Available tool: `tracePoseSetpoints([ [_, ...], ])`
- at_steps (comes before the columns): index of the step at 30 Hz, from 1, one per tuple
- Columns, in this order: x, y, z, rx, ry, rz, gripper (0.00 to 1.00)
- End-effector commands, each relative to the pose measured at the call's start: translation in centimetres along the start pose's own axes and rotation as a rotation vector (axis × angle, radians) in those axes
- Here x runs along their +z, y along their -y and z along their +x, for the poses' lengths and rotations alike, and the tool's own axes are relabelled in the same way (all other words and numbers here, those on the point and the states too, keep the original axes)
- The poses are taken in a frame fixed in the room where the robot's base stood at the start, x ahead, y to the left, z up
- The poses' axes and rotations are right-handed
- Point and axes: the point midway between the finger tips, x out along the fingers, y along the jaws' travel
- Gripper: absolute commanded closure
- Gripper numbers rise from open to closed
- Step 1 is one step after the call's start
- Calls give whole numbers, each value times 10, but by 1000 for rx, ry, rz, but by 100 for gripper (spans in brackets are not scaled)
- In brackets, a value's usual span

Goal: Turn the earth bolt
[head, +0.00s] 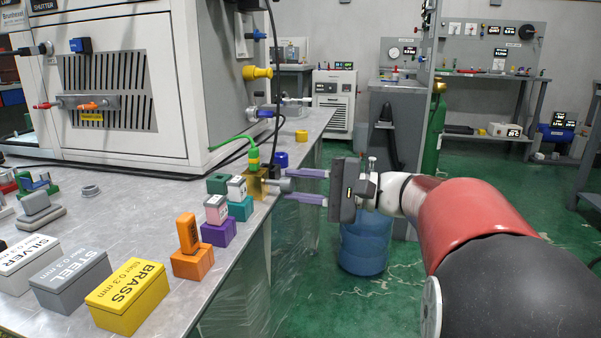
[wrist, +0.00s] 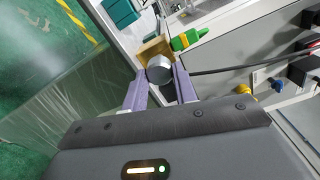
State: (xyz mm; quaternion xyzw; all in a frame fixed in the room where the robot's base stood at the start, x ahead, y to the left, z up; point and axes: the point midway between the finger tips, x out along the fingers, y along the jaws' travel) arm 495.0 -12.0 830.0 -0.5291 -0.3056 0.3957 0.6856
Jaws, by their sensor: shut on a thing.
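The earth bolt (head: 284,184) is a grey round head sticking out sideways from a brass block (head: 257,186) at the bench's edge. A green plug (head: 253,154) with a green cable stands on the block. My gripper (head: 289,185) reaches in from the right, its two purple fingers one above the other at the bolt. In the wrist view the bolt (wrist: 160,69) sits between the fingertips (wrist: 160,84), and my gripper is shut on it. The brass block (wrist: 153,49) and green plug (wrist: 188,38) show just beyond. The finger contact is partly hidden.
On the metal bench (head: 180,295) stand colored blocks, an orange one (head: 190,248) and a purple one (head: 218,231), near the bolt. Brass (head: 128,296), steel and silver boxes are at the front left. A machine cabinet (head: 130,85) stands behind. A blue drum (head: 364,243) stands on the floor below my gripper.

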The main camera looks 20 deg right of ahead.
Motion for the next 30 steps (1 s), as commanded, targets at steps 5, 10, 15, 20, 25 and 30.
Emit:
tracePoseSetpoints([
  [5,1,3,0,3,1,174,95],
  [10,1,3,0,2,0,334,95],
  [15,1,3,0,2,-1,496,95],
  [20,1,2,0,2,-1,649,95],
  [25,1,0,0,3,-1,808,95],
  [30,1,-2,0,2,-2,969,95],
])
